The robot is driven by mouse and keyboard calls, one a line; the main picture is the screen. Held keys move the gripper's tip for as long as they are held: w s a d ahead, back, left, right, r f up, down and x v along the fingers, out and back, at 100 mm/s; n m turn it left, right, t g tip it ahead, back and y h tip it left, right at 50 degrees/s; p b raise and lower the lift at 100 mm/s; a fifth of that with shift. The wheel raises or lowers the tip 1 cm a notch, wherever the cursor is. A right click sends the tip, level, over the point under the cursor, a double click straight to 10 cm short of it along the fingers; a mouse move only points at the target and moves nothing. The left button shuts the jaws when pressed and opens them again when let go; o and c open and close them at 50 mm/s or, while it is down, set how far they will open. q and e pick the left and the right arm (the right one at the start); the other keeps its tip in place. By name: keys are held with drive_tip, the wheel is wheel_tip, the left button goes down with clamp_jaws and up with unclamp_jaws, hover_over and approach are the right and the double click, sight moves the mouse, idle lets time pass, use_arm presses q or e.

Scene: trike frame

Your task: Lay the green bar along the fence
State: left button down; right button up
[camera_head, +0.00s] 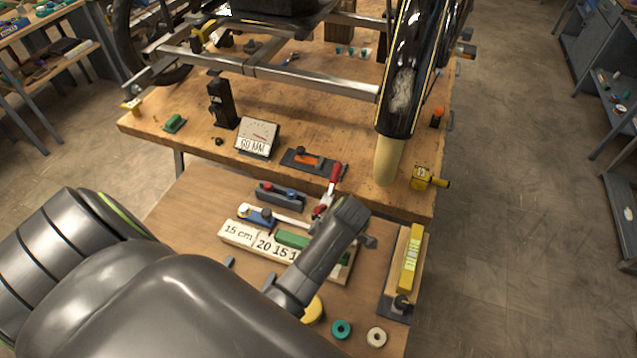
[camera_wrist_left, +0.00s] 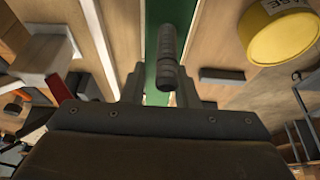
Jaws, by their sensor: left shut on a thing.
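My left gripper (camera_head: 322,248) reaches over the low bench in the head view. In the left wrist view its jaws (camera_wrist_left: 165,92) are shut on the green bar (camera_wrist_left: 154,30), which runs between the fingers. In the head view the bar (camera_head: 292,240) shows to the left of my gripper, with its middle hidden under it. A long cream strip (camera_head: 238,235) printed "15 cm" and "20 15" lies in front of the bar, running about parallel. Whether the bar touches it, and whether this strip is the fence, I cannot tell. My right gripper is not in view.
A red-handled clamp (camera_head: 334,178) and a grey block with coloured knobs (camera_head: 281,194) stand behind the bar. A yellow disc (camera_head: 313,309), a teal ring (camera_head: 341,329) and a pale ring (camera_head: 376,337) lie in front. A yellow bar (camera_head: 410,260) stands at the right.

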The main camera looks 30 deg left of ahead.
use_arm(q)
drive_tip(key=shift+f, duration=2.1)
drive_tip(key=shift+d, duration=0.1)
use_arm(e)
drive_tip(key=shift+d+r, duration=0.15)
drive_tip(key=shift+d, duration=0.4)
use_arm(q)
drive_tip(key=shift+f, duration=0.1)
drive_tip(key=c, duration=1.1)
unclamp_jaws()
drive_tip(key=p+v, duration=1)
drive_tip(key=v, duration=0.1)
drive_tip(key=shift+d, duration=0.1)
drive_tip(key=shift+d+r, duration=0.2)
drive_tip(key=shift+r, duration=0.4)
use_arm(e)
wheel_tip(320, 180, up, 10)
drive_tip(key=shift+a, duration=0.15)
